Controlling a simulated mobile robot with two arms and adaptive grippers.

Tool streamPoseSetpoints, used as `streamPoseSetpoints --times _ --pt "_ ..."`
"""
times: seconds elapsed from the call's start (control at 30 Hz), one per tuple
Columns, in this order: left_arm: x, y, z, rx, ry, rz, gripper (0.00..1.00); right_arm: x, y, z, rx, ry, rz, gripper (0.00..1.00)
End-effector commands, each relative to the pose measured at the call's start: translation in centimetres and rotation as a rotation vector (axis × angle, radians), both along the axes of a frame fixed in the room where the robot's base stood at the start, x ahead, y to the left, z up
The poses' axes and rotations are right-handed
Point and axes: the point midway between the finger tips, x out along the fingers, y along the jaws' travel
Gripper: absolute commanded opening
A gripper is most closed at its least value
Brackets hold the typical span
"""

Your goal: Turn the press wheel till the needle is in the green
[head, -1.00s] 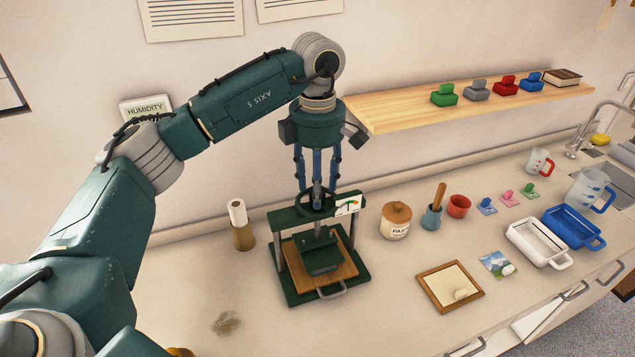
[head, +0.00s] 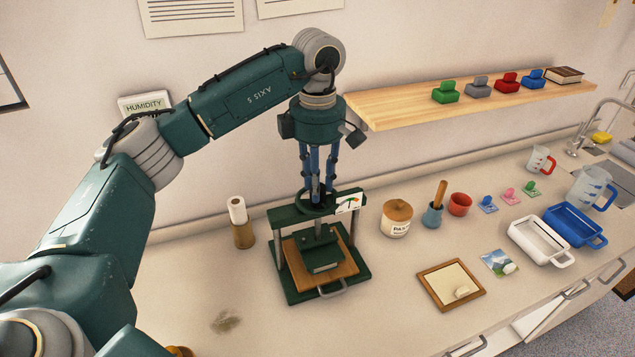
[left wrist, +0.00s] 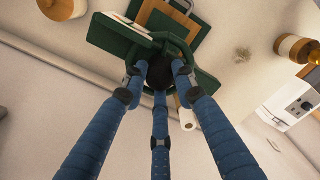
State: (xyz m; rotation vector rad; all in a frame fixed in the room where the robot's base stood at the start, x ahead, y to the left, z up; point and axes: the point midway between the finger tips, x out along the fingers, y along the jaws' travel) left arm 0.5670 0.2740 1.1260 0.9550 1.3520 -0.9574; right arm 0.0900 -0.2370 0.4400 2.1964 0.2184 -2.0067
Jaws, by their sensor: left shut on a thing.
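The press (head: 362,268) is a dark green frame on the counter, with a pressing plate (head: 322,257) low over a wooden board (head: 345,268). Its green wheel (head: 300,202) lies flat on top. My left gripper (head: 317,197) comes down from above and is shut on the wheel. In the left wrist view the three blue fingers (left wrist: 161,74) close around the wheel's dark hub, inside the green rim (left wrist: 183,43). A white gauge (head: 349,203) with coloured marks stands at the press's top right. Its needle is too small to read surely. My right gripper is out of view.
A paper roll (head: 239,222) stands left of the press. A lidded jar (head: 397,218), a mortar (head: 432,216) and a red cup (head: 460,204) stand to its right. A framed screen (head: 430,287) lies front right. A wooden shelf (head: 400,112) is behind.

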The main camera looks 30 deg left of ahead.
Motion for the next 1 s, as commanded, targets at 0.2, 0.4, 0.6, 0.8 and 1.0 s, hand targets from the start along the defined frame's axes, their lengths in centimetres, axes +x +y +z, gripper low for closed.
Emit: streamPoseSetpoints --times 0.2,0.4,0.6,0.8,1.0 --pt "0.0 0.0 0.1 -0.001 -0.003 0.0 0.46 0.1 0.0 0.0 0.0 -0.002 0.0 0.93" --pt "0.0 0.0 0.1 0.0 -0.002 0.001 0.46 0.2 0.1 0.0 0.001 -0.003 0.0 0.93" --pt "0.1 -0.1 1.7 0.0 -0.005 0.001 0.46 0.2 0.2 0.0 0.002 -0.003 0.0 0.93" --pt "0.1 0.0 6.1 0.001 -0.008 0.002 0.46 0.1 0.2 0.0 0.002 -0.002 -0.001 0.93" --pt "0.1 0.0 9.8 0.0 -0.007 0.002 0.46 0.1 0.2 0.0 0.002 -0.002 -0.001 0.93"
